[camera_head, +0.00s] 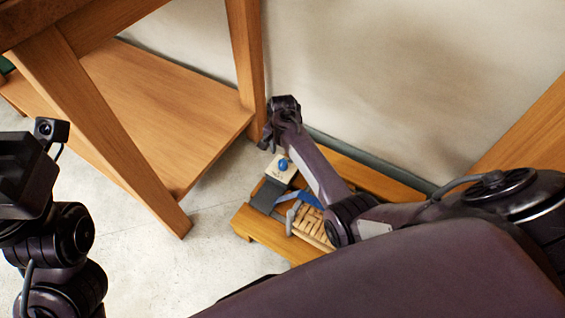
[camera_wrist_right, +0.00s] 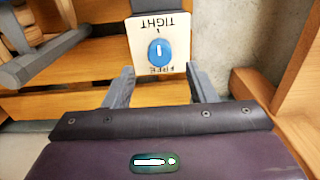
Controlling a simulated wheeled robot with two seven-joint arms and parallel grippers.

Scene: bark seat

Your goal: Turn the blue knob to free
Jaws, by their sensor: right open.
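The blue knob (camera_wrist_right: 160,52) sits on a white plate (camera_wrist_right: 176,24) in the right wrist view. The knob's white mark lies upright along the line between the words. The knob and plate (camera_head: 284,178) also show in the head view, on a low wooden frame. My right gripper (camera_wrist_right: 159,70) is open, its two fingers apart on either side below the knob and not visibly touching it. My left arm's end (camera_head: 28,175) is at the left edge of the head view; its fingers cannot be made out.
The low wooden frame (camera_head: 252,224) holds grey and blue straps (camera_head: 308,198) beside the plate. A wall (camera_head: 400,80) stands close behind. A wooden table leg (camera_head: 246,50) and low shelf (camera_head: 165,105) are to the left. Bare floor (camera_head: 215,260) lies in front.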

